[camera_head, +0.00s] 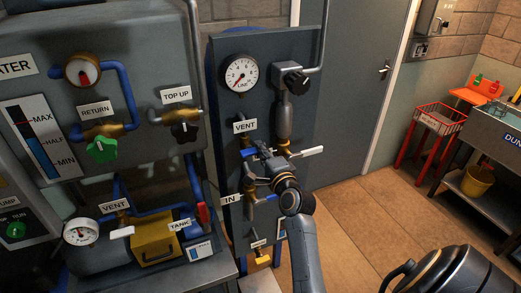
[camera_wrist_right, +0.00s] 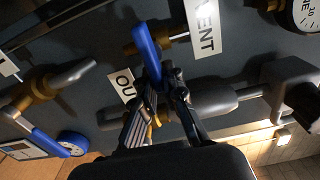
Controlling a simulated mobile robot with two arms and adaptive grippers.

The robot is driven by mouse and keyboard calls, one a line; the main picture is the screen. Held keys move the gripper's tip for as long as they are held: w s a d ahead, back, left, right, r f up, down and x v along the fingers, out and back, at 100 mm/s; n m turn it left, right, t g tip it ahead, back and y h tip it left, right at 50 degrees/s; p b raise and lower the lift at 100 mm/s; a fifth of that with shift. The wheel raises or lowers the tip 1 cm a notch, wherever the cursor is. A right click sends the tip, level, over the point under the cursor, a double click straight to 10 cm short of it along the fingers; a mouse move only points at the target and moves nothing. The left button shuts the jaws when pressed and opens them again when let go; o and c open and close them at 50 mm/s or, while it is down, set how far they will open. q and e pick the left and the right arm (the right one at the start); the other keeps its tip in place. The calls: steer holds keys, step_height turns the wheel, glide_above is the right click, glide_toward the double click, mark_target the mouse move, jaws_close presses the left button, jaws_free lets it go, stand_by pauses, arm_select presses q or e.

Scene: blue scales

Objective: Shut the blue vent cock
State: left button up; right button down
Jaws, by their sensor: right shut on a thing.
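The blue vent cock sits below the VENT label (camera_head: 246,127) on the dark blue panel. Its blue lever (camera_head: 247,153) shows just left of my right gripper (camera_head: 259,160). In the right wrist view, the blue lever (camera_wrist_right: 146,45) crosses the brass cock body (camera_wrist_right: 177,37) beside the sideways VENT label (camera_wrist_right: 205,28). The fingers of my right gripper (camera_wrist_right: 163,82) are closed around the lever's near end. The gripper hides part of that end in the head view. My left gripper is not in view.
A white lever (camera_head: 308,151) sticks out to the right of my gripper. A blue lever (camera_head: 265,199) by the IN label (camera_head: 230,199) is below it. A dial gauge (camera_head: 241,73) and black knob (camera_head: 297,81) are above. Open tiled floor (camera_head: 355,225) lies right of the panel.

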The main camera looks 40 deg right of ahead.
steer(key=c, duration=1.4)
jaws_free()
steer(key=shift+s+a+f, duration=0.1)
steer(key=shift+s+f, duration=0.05)
steer(key=shift+s, duration=0.35)
steer(key=v, duration=0.6)
steer(key=shift+s+a, duration=0.1)
steer(key=shift+s, duration=0.05)
